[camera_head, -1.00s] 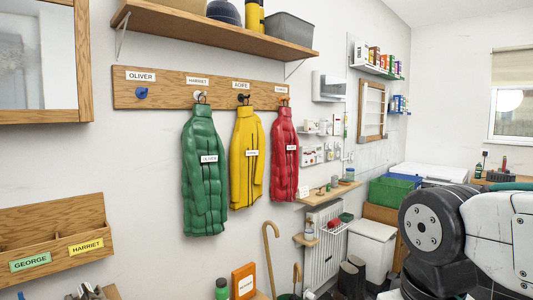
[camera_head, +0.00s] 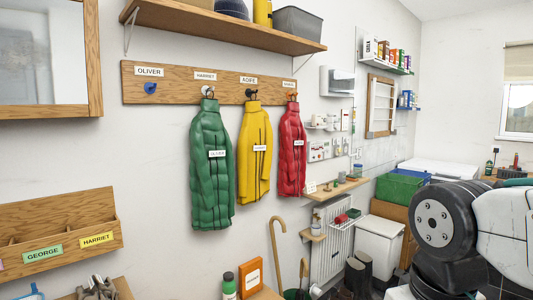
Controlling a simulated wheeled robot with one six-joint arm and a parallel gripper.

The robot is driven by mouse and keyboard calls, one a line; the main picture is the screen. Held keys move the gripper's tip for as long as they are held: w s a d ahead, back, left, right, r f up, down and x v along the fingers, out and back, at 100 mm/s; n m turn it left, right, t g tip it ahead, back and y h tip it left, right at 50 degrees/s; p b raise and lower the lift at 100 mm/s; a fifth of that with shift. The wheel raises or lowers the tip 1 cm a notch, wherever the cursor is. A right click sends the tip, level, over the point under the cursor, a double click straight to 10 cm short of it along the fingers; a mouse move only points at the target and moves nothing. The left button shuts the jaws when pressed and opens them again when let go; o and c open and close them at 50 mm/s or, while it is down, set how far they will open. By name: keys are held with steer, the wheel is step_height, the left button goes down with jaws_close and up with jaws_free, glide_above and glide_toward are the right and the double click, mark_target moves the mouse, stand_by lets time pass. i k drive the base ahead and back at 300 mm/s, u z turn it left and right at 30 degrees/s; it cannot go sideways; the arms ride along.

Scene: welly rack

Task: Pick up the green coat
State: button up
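The green coat (camera_head: 211,180) hangs on the wall from a hook under the HARRIET label on the wooden peg board (camera_head: 180,88). It is a puffy coat with a white name tag on its chest that seems to read OLIVER. A yellow coat (camera_head: 254,175) and a red coat (camera_head: 292,160) hang to its right. The blue peg (camera_head: 150,88) under the OLIVER label is bare. Dark and white links of my arm show at the lower right, well apart from the coats. My gripper is not in view.
A wooden shelf (camera_head: 230,30) with a grey bin (camera_head: 298,24) juts out above the coats. A wooden letter rack (camera_head: 60,215) is on the wall at left. Below stand a walking stick (camera_head: 277,250), an orange box (camera_head: 251,275) and a green-capped bottle (camera_head: 228,286).

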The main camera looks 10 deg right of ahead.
mark_target(212, 184)
steer(key=z, duration=0.8)
steer(key=i, duration=1.4)
steer(key=u, duration=0.2)
